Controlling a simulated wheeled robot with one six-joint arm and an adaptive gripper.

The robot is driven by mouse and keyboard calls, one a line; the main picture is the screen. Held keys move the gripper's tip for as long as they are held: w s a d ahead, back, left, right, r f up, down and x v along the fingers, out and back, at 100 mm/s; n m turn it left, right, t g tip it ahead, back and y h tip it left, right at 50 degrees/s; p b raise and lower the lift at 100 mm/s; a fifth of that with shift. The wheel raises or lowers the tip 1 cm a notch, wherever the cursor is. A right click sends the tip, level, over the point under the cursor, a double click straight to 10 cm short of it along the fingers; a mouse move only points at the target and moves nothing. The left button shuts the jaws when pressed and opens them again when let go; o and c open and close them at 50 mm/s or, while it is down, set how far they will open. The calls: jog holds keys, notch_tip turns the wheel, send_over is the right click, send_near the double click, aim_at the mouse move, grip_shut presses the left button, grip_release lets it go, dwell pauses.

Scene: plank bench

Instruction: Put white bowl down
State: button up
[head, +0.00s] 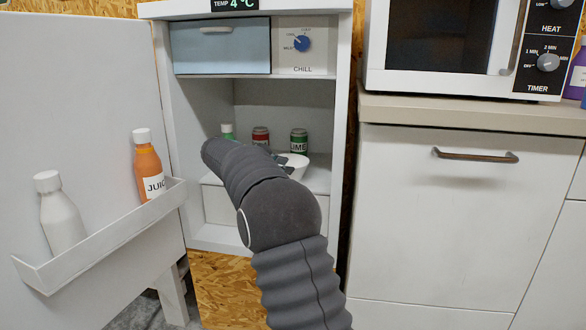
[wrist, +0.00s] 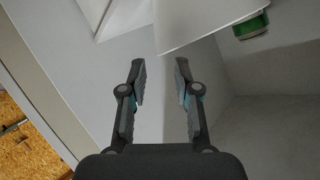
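The white bowl (head: 298,166) is inside the open fridge at the middle shelf, partly hidden behind my arm. I cannot tell for certain whether its base touches the shelf. In the wrist view a white shape that looks like the bowl (wrist: 195,22) is at the top, just beyond my fingertips. My gripper (wrist: 160,70) is open, its two fingers apart with nothing between them. In the head view only a bit of my gripper (head: 284,162) shows beside the bowl; my arm hides the rest.
A drawer (head: 221,47) is above. The fridge door (head: 75,110) stands open at left, holding a juice bottle (head: 148,167) and a white bottle (head: 60,214).

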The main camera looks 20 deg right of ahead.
jog(key=v, duration=0.6)
jog(key=s+a+f+n+y, duration=0.1)
jog(key=s+n+y, duration=0.35)
jog(key=s, duration=0.75)
jog(key=s+a+f+n+y, duration=0.1)
jog(key=s+a+n+y, duration=0.15)
jog(key=s+n, duration=0.7)
jog(key=s+a+f+n+y, duration=0.2)
jog(key=s+f, duration=0.1)
jog(key=s, duration=0.5)
jog(key=s+a+f+n+t+y, duration=0.1)
jog(key=s+a+f+n+y, duration=0.1)
jog(key=s, duration=0.6)
jog(key=s+a+f+n+y, duration=0.1)
jog(key=s+a+f, duration=0.2)
jog(key=s+f, duration=0.2)
jog(key=shift+s+a+f+n+t+y, duration=0.3)
jog(key=shift+s+n+y, duration=0.1)
jog(key=shift+s, duration=1.15)
jog(key=shift+r, duration=0.1)
